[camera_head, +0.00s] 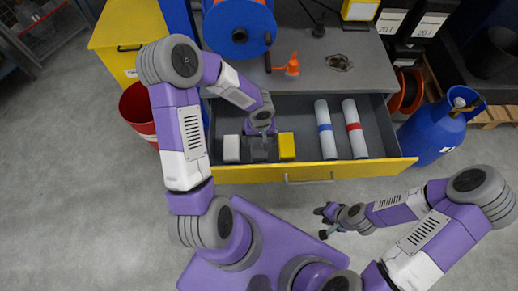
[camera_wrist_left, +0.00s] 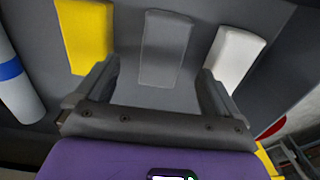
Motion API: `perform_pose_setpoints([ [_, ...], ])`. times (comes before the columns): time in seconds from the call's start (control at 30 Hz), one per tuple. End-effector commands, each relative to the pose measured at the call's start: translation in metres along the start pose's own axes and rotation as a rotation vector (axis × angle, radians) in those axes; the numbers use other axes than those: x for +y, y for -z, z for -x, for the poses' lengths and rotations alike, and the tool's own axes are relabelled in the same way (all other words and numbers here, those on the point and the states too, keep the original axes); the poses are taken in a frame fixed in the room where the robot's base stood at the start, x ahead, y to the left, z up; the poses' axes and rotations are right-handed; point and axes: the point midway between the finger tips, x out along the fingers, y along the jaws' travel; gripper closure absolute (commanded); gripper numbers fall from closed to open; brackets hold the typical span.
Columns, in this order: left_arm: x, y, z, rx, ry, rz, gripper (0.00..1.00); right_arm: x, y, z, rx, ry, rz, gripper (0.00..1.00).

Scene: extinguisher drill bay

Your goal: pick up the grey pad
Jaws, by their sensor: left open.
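The grey pad (camera_head: 260,155) lies in the open drawer between a white pad (camera_head: 231,149) and a yellow pad (camera_head: 287,146). In the left wrist view the grey pad (camera_wrist_left: 165,48) is ahead of my left gripper (camera_wrist_left: 158,74), between the lines of its two fingers. My left gripper (camera_head: 261,131) is open and empty, reaching down into the drawer over the near part of the row. In the head view it partly hides the grey pad. My right gripper (camera_head: 325,222) is outside, in front of the drawer; its jaw opening is unclear.
The drawer (camera_head: 330,174) also holds two pale rolls, one blue-banded (camera_head: 325,130) and one red-banded (camera_head: 354,128). The bench top (camera_head: 310,80) above carries a blue spool (camera_head: 239,28) and an orange item (camera_head: 292,65). A blue cylinder (camera_head: 432,132) stands at the right.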

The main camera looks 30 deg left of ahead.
Motion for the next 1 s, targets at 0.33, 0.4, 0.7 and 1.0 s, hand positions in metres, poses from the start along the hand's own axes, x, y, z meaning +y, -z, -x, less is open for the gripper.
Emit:
perform_pose_setpoints([
  [0.33, -0.004, 0.001, -0.05, -0.003, -0.001, 0.0, 0.04, 0.008, 0.001, -0.021, 0.0, 0.0, 0.0, 0.62],
  [0.4, -0.004, 0.002, -0.058, -0.002, 0.0, 0.0, 0.04, 0.009, 0.001, -0.024, 0.0, 0.0, 0.0, 0.62],
  [0.7, -0.004, 0.002, -0.062, 0.001, -0.001, 0.0, 0.04, 0.009, 0.001, -0.024, 0.0, 0.0, 0.0, 0.62],
  [1.0, -0.004, 0.002, -0.062, 0.0, 0.0, 0.0, 0.46, 0.009, 0.001, -0.024, 0.0, 0.0, 0.0, 0.62],
])
